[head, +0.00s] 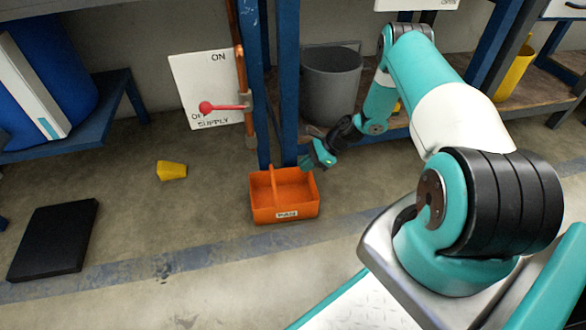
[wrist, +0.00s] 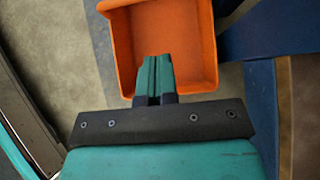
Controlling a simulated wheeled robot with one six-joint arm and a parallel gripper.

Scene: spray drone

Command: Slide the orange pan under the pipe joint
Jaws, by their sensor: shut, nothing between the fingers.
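The orange pan (head: 298,191) stands upright on the floor near the foot of the blue posts, with a PAN label on its front and a raised bar across it. My gripper (head: 303,164) is just above and behind the pan's back right corner. In the wrist view, my gripper (wrist: 157,60) is shut and empty, its tips overlapping the pan (wrist: 181,35) in the picture; I cannot tell whether they touch it. The copper pipe (head: 239,60) comes down left of the blue posts to a fitting (head: 247,100) with a red lever, behind and left of the pan.
A white ON/OFF SUPPLY board (head: 205,80) is behind the lever. A grey bin (head: 331,88) stands behind my arm. A yellow block (head: 171,170) and a black slab (head: 54,240) lie on the floor at left. The floor between the yellow block and pan is clear.

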